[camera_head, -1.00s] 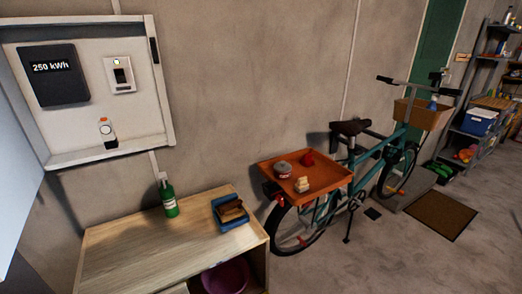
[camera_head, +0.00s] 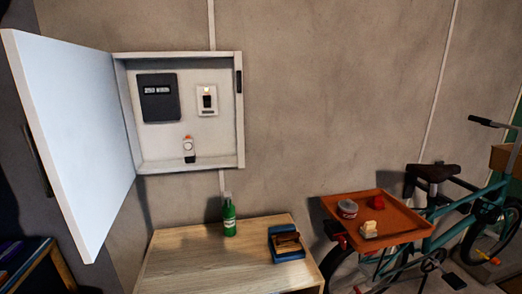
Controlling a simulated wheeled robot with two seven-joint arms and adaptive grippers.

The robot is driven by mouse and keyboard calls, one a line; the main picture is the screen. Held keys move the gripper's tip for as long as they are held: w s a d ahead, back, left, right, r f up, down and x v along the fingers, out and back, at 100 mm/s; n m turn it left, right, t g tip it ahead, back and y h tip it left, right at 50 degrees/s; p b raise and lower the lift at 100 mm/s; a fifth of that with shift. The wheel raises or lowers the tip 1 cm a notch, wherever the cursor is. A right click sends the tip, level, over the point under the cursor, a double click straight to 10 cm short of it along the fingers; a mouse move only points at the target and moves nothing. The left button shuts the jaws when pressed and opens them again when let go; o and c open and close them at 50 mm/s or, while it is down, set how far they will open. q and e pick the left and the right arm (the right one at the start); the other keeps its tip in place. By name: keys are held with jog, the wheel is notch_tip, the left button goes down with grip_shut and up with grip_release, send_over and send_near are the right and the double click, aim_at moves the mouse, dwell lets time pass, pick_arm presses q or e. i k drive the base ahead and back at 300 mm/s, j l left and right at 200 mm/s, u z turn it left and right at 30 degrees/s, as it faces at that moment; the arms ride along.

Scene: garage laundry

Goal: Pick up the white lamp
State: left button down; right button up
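A small upright object with a white body, an orange top and a dark base (camera_head: 188,150) stands on the bottom ledge of the open wall cabinet (camera_head: 190,166). It may be the white lamp, but it is too small to be sure. It stands below a white switch box with a small lit spot (camera_head: 207,99) and a dark meter (camera_head: 158,98). The white cabinet door (camera_head: 75,130) is swung open to the left. Neither of my grippers shows in the head view.
A wooden cabinet top (camera_head: 195,255) below holds a green bottle (camera_head: 229,219) and a blue tray with a brown item (camera_head: 286,243). At right, a bicycle (camera_head: 435,172) carries an orange tray (camera_head: 405,228) with a tin, a red item and a pale item.

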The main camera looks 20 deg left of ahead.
aim_at(188, 145)
jog(key=u, duration=1.2)
